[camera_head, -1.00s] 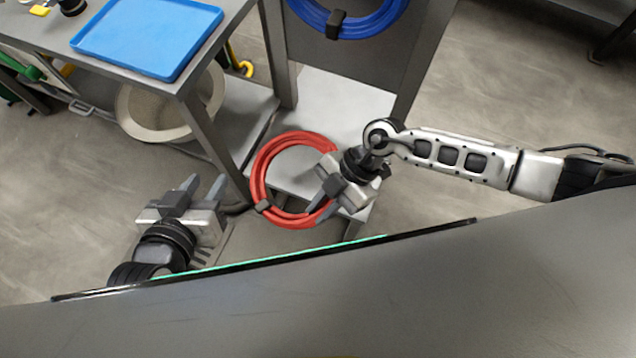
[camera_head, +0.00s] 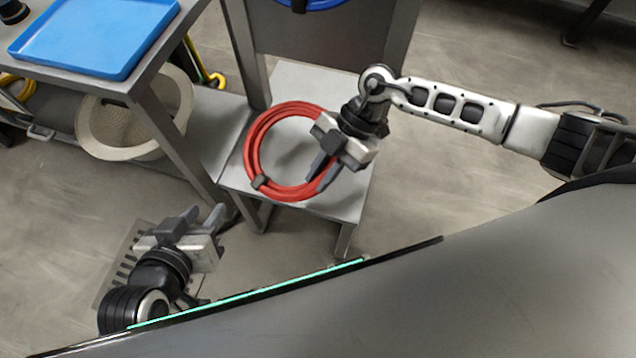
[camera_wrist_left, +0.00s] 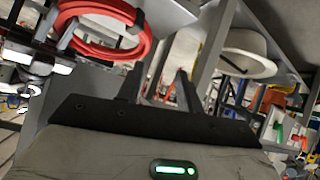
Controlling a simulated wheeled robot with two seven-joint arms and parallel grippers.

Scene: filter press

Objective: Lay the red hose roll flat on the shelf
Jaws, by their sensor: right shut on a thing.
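The red hose roll (camera_head: 252,150) is a coiled ring with a dark tie at its lower left. In the head view it appears over the low grey shelf (camera_head: 340,203); I cannot tell whether it touches the shelf or is held just above it. My right gripper (camera_head: 318,172) is shut on the right side of the roll. My left gripper (camera_head: 205,215) is open and empty, to the lower left of the shelf. The roll also shows in the left wrist view (camera_wrist_left: 100,12), at the upper left.
A grey table with a blue tray (camera_head: 95,35) stands at the upper left. A blue hose (camera_head: 312,5) hangs on the upright panel behind the shelf. Open floor lies to the right.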

